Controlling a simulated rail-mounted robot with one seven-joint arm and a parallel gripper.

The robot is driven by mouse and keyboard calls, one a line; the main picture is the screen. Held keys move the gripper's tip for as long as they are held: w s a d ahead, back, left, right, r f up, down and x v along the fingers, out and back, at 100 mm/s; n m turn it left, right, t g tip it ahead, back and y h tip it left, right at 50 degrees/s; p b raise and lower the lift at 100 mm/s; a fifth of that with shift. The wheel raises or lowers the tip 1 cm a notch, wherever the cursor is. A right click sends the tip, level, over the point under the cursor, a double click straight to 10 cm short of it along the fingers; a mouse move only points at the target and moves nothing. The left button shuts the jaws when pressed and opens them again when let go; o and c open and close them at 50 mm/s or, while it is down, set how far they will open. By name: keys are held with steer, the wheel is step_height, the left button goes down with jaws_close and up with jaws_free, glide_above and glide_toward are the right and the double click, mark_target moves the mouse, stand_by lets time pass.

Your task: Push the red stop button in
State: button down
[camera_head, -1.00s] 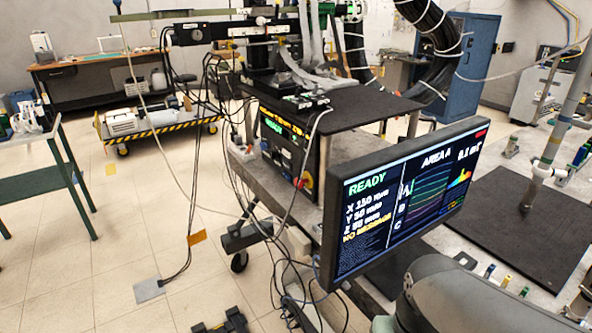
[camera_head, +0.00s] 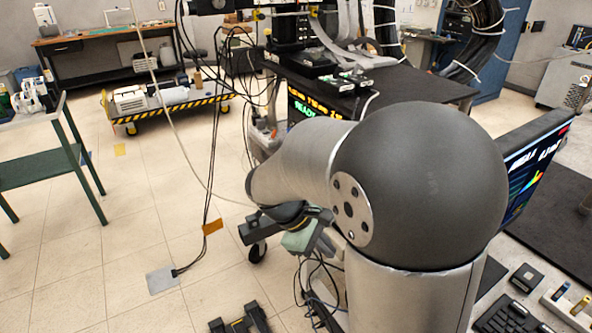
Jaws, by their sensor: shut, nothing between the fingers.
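The red stop button is not visible now; my large grey arm covers most of the control box. The top of that box, with its lit green and yellow text display (camera_head: 316,108), shows above my arm. My gripper (camera_head: 310,237) seems to be the small dark and grey-green end piece below my forearm, left of my big round elbow. It is small and partly covered, so its fingertips are hard to make out. It appears shut and holds nothing that I can see. I cannot tell how far it is from the button.
The monitor (camera_head: 540,160) stands at right, partly behind my elbow. Cables (camera_head: 214,140) hang left of the control box. A yellow-and-black striped cart (camera_head: 170,108) and a green table (camera_head: 40,168) stand at left. Tiled floor between them is mostly clear.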

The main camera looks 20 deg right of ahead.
steer(key=w+a+f+n+t+h+b, duration=0.1)
steer(key=w+n+h, duration=0.4)
steer(key=w, duration=0.7)
steer(key=w+f+n+t+h+b, duration=0.2)
steer(key=w+f+n+t+h, duration=0.2)
steer(key=w, duration=0.8)
steer(key=n+h, duration=0.2)
steer(key=n, duration=0.1)
steer(key=shift+w+a+t, duration=0.15)
steer(key=shift+a+t, duration=0.25)
steer(key=shift+f, duration=0.1)
steer(key=p+x, duration=0.1)
steer(key=x, duration=1.1)
steer(key=shift+d, duration=0.35)
steer(key=shift+w+d+f+p, duration=0.15)
steer(key=shift+d+p, duration=0.15)
steer(key=shift+d, duration=0.4)
